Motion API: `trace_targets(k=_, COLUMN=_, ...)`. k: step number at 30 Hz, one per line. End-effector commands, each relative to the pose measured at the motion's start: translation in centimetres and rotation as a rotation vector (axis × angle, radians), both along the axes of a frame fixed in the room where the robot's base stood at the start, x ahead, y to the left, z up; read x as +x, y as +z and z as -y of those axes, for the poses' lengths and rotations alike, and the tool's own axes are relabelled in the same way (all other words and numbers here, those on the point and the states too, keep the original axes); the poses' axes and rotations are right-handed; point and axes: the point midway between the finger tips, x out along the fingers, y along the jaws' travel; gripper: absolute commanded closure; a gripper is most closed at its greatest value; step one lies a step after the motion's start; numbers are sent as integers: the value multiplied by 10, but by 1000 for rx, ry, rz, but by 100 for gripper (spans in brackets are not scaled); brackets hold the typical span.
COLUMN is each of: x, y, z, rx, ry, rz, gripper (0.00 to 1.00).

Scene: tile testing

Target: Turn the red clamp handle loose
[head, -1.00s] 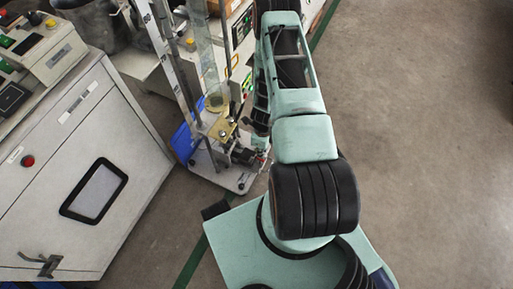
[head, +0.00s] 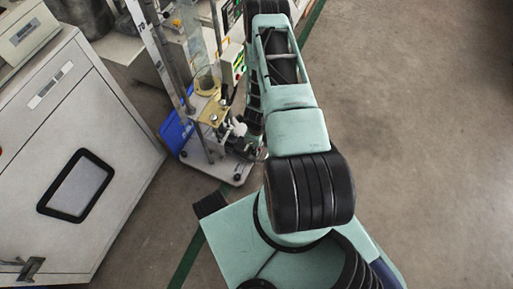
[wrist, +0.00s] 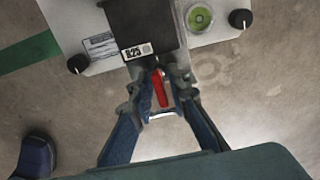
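The red clamp handle (wrist: 160,89) shows in the middle of the wrist view, just below a dark block marked R25 (wrist: 143,25). It is slightly tilted. My gripper (wrist: 160,98) has one finger close on each side of it and looks shut on it; any thin gap is too small to make out. In the head view the test stand (head: 212,103), with its brass-coloured plate and clear tube, stands left of my arm. My arm hides the red handle and most of my gripper there.
The stand's pale base plate (head: 232,171) has black knobbed feet and a green bubble level (wrist: 200,17). A blue object (head: 175,130) is beside the stand. A large white cabinet (head: 115,100) fills the left. The floor at right is clear.

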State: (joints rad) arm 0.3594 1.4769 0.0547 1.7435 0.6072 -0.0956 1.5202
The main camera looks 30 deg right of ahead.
Motion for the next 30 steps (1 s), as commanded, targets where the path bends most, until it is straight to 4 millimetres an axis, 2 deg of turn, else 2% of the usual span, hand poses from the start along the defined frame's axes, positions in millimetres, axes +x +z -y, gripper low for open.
trace_targets(k=5, x=0, y=1, z=0, rx=0, ry=0, rz=0, gripper=84)
trace_targets(k=10, x=0, y=1, z=0, rx=0, ry=0, rz=0, gripper=100)
trace_targets(k=15, x=0, y=1, z=0, rx=0, ry=14, rz=0, gripper=100)
trace_targets(k=17, x=0, y=1, z=0, rx=0, ry=65, rz=0, gripper=100)
trace_targets(k=24, x=0, y=1, z=0, rx=0, ry=433, rz=-1, gripper=100)
trace_targets(k=30, x=0, y=1, z=0, rx=0, ry=530, rz=0, gripper=100)
